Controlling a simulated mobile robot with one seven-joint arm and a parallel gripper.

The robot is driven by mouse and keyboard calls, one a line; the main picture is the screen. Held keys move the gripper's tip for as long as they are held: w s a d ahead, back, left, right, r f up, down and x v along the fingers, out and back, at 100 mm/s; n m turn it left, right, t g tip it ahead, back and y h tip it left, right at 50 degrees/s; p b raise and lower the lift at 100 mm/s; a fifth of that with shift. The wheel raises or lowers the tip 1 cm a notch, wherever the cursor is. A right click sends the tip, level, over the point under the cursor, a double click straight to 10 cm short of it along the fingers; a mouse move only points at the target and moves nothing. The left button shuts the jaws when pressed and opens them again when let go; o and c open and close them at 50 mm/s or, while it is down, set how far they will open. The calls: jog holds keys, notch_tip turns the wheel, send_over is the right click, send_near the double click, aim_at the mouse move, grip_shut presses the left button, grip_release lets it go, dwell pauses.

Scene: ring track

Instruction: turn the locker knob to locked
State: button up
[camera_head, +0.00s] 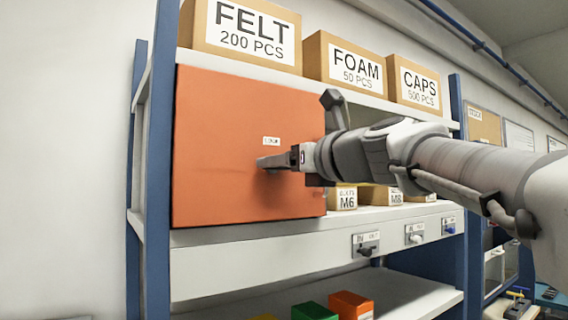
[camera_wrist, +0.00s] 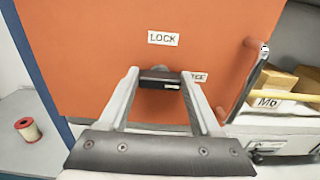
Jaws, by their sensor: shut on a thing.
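The orange locker (camera_head: 225,145) fills the left of the shelf in the head view; its front also fills the wrist view (camera_wrist: 80,50). In the wrist view a dark knob (camera_wrist: 160,78) sits on this front, its bar lying roughly level. A LOCK label (camera_wrist: 163,38) is above the knob. A second label (camera_wrist: 198,77), partly hidden by a finger, is to its right. My gripper (camera_wrist: 160,74) has one finger on each side of the knob and is shut on it.
FELT (camera_head: 240,55), FOAM (camera_head: 345,82) and CAPS (camera_head: 420,98) boxes stand on the shelf above. Small switches (camera_head: 366,245) line the shelf edge below right. Green (camera_head: 314,311) and orange (camera_head: 351,304) bins sit lower. A red spool (camera_wrist: 28,129) is at the left.

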jog(key=shift+n, duration=0.4)
jog(key=shift+s+a+f+n+b, duration=0.15)
jog(key=shift+n+b, duration=1.75)
jog(key=shift+n, duration=2.35)
jog(key=shift+w+f+n+b, duration=0.1)
jog(key=shift+n+b, duration=1.8)
jog(key=shift+n, duration=2.35)
jog(key=o, duration=1.4)
jog(key=shift+s, duration=0.1)
jog(key=b+v, duration=0.2)
jog(key=v, duration=1.5)
jog(key=shift+s+b, duration=0.15)
jog(key=shift+b, duration=0.25)
